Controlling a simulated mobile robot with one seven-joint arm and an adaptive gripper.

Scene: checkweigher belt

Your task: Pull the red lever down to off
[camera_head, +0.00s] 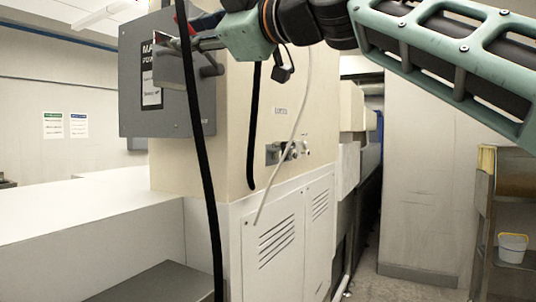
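A grey switch box (135,95) with a black-and-white label hangs on the side of the cream cabinet at the left. A black cable crosses in front of this spot. I cannot tell whether the fingers touch the lever or are open or shut.
The cream cabinet (230,120) has small controls (285,152) and white vented doors (290,240) below. Black cables hang in front of it. A white counter (90,210) is at the left. A shelf with a white bucket (512,248) stands right. Floor is clear between.

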